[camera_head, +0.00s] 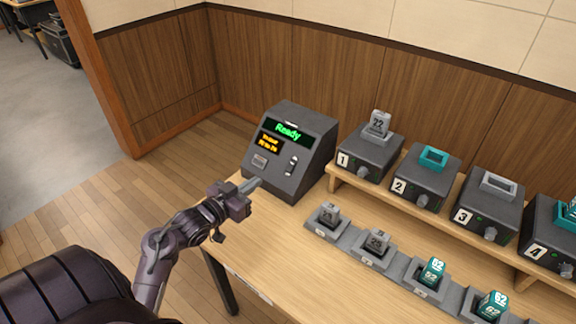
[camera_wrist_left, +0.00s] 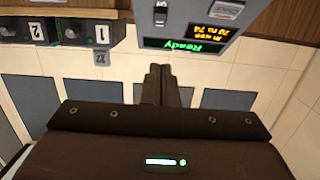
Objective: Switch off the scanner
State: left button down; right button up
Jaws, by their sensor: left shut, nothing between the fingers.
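The scanner (camera_head: 300,130) is a dark grey box with a sloped front at the back left of the table. Its display (camera_head: 287,130) glows green with "Ready", and orange text shows below it. A small upright switch (camera_head: 291,165) sits on the right of its front; in the left wrist view, upside down, the switch (camera_wrist_left: 161,14) shows at the top edge. My left gripper (camera_head: 252,185) is shut and empty, just in front of the scanner's lower left. Its closed fingers (camera_wrist_left: 161,82) point toward the scanner, apart from the switch. My right gripper is out of view.
Numbered boxes with knobs, such as box 1 (camera_head: 362,158) and box 2 (camera_head: 420,188), stand on a raised shelf to the right. A grey row of holders (camera_head: 400,279) with numbered blocks lies before them. Table (camera_head: 275,235) is bare at the front left.

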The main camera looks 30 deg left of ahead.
pick_arm(q)
jog(key=p, duration=0.2)
send_near(290, 165)
jog(key=w+r, duration=0.3)
jog(key=w, duration=0.1)
jog(key=shift+w+d+f, duration=0.1)
jog(key=shift+w+f, duration=0.15)
jog(key=shift+f, duration=0.35)
jog(key=shift+w+f, duration=0.25)
jog(key=shift+f, duration=0.4)
jog(key=shift+w+f, duration=0.35)
jog(key=shift+f, duration=0.25)
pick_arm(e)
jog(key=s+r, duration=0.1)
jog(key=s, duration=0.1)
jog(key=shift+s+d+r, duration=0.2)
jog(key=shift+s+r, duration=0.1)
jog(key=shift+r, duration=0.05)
